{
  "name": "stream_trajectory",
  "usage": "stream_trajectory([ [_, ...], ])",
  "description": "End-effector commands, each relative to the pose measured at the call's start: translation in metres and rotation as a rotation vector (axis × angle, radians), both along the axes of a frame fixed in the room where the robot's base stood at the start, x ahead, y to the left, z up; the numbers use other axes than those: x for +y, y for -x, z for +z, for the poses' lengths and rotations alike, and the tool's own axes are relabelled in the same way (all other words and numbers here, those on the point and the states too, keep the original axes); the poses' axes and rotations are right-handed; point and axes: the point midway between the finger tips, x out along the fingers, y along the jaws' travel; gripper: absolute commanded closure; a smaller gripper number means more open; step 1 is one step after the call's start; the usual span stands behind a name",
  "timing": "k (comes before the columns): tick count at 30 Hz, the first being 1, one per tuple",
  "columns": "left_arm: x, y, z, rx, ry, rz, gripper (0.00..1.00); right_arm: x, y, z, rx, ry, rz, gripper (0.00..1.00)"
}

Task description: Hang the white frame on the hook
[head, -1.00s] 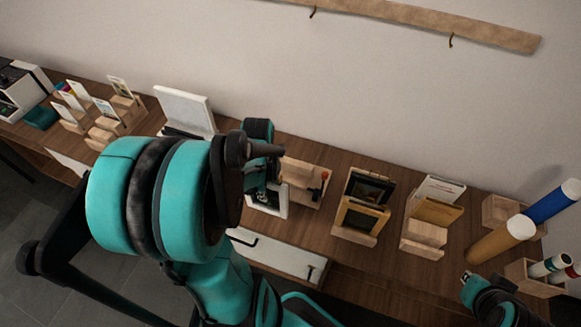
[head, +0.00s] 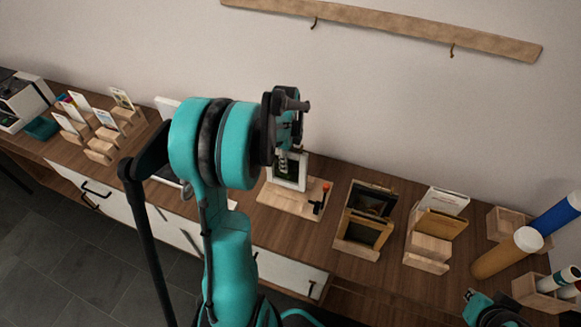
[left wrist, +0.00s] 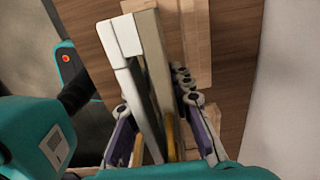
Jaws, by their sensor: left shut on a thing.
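The white frame (head: 287,173) with a dark picture is upright above the wooden stand (head: 288,200) on the brown shelf. My left gripper (head: 291,145) is shut on its top; the arm hides part of the grip. In the left wrist view the frame (left wrist: 138,80) shows edge-on as a white and a beige strip between the fingers (left wrist: 163,140). Two dark hooks, a left one (head: 314,23) and a right one (head: 452,50), hang bare from the wooden rail (head: 385,27) on the wall. My right gripper (head: 470,297) is at the lower right, and its jaws are unclear.
Dark and gold frames (head: 365,215) and booklets in wooden holders (head: 440,215) stand to the right. Blue and tan tubes (head: 505,254) are farther right. Cards in small stands (head: 100,125) are at the left. The wall between shelf and rail is clear.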

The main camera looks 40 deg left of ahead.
Motion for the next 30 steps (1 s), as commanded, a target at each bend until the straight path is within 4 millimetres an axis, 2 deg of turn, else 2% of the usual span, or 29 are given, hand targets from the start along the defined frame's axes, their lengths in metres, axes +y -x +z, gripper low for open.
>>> stream_trajectory([
  [9, 0.011, -0.035, 0.000, 0.000, 0.000, -0.001, 1.00, 0.000, 0.000, -0.005, 0.000, 0.000, 0.000, 1.00],
  [15, 0.011, -0.033, -0.021, 0.000, 0.000, 0.000, 1.00, 0.000, 0.000, -0.011, 0.000, 0.000, 0.000, 1.00],
  [23, 0.011, -0.033, -0.038, 0.000, 0.000, 0.000, 1.00, 0.000, 0.000, -0.016, 0.000, 0.000, 0.000, 1.00],
  [30, 0.011, -0.036, -0.068, 0.000, 0.000, 0.000, 1.00, 0.000, 0.000, -0.030, 0.000, 0.000, 0.000, 1.00],
])
